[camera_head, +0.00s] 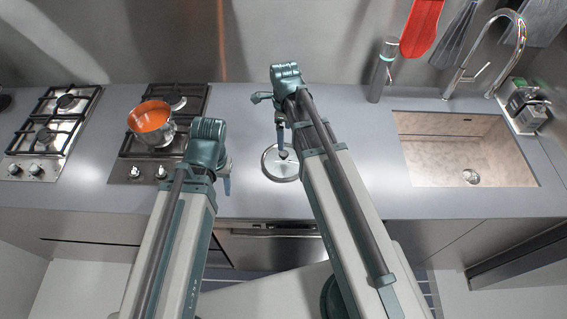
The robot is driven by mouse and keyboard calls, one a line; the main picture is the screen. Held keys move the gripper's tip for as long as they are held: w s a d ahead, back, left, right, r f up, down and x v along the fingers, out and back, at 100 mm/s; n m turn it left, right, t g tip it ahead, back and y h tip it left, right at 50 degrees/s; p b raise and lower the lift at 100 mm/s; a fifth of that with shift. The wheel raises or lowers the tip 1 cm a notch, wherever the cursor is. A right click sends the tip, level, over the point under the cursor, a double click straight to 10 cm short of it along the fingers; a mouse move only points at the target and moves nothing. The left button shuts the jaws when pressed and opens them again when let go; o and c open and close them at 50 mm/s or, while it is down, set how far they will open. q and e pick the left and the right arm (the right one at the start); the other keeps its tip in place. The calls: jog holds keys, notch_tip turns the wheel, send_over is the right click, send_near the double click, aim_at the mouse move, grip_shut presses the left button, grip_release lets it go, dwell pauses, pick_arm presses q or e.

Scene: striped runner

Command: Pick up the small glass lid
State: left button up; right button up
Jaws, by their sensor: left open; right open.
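The small glass lid (272,169) lies flat on the grey counter, between my two arms. It is a clear disc with a metal rim and a small knob at its centre. My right gripper (281,146) hangs over the lid with its fingers pointing down close to the knob; it is open. Whether the fingers touch the knob cannot be told, and my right arm covers part of the lid's right side. My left gripper (227,183) is open and empty, pointing down near the counter's front edge, left of the lid.
An orange-filled metal pot (152,124) stands on the middle stove (127,165); another stove (52,140) is further left. A sink (460,160) with a tall faucet (489,45) is at the right. A grey bottle (380,78) stands at the back. Counter (370,190) between lid and sink is clear.

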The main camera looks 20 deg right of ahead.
aim_at(284, 154)
pick_arm(q)
notch_tip(284, 154, down, 6)
jog(key=b, duration=0.5)
pick_arm(e)
notch_tip(284, 154, down, 6)
pick_arm(q)
notch_tip(284, 154, down, 5)
jog(key=b, duration=0.5)
jog(key=shift+f, duration=0.15)
pick_arm(e)
notch_tip(284, 154, down, 5)
jog(key=shift+a+f, duration=0.15)
jog(key=shift+c, duration=0.4)
pick_arm(q)
jog(key=shift+s, duration=0.1)
pick_arm(e)
jog(key=shift+s, duration=0.15)
grip_shut()
